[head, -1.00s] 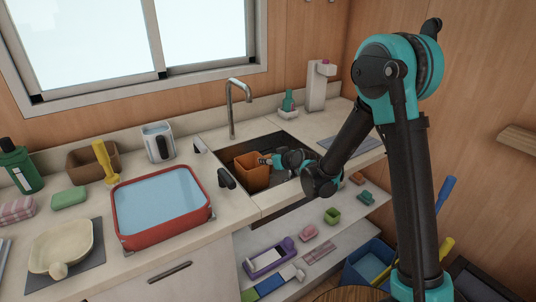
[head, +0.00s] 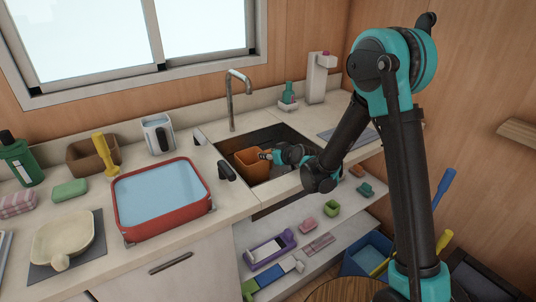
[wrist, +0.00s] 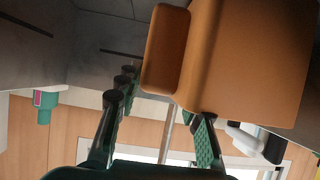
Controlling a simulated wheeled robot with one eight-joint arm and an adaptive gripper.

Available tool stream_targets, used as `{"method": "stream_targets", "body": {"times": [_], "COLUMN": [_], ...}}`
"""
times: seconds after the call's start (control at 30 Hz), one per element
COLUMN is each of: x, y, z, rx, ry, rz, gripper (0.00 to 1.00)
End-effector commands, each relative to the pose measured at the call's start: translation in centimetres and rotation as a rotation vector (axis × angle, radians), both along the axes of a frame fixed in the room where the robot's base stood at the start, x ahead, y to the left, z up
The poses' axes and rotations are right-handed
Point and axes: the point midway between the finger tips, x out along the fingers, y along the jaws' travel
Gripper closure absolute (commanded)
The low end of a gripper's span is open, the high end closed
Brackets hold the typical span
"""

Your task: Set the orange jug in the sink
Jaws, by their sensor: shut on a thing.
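The orange jug (head: 249,163) is inside the outline of the sink (head: 272,138), toward its left side, in the head view. I cannot tell whether its base touches the sink floor. My gripper (head: 266,155) reaches in from the right and is shut on the jug at its handle side. In the wrist view the jug (wrist: 250,60) fills the upper right, with its handle (wrist: 165,48) toward my gripper's fingers (wrist: 160,120). The exact contact between fingers and handle is partly hidden.
The tap (head: 230,98) stands behind the sink. A red basin of water (head: 160,228) and a white-and-grey jug (head: 158,134) stand left of it. A soap dispenser (head: 317,80) is at the back right. A low shelf (head: 340,232) with small items runs below the counter.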

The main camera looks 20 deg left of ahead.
Motion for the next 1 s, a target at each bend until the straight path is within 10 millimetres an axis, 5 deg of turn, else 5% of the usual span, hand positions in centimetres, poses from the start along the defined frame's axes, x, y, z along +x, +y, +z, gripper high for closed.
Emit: {"method": "stream_targets", "body": {"times": [0.4, 0.43, 0.6, 1.0], "x": [0.03, 0.03, 0.02, 0.01], "y": [0.02, 0.02, 0.02, 0.01], "z": [-0.57, -0.57, -0.55, -0.57], "rx": [0.000, 0.000, 0.000, 0.000], "ry": [0.000, 0.000, 0.000, 0.000], "rz": [0.000, 0.000, 0.000, 0.000], "gripper": [1.00, 0.61, 0.40, 0.43]}}
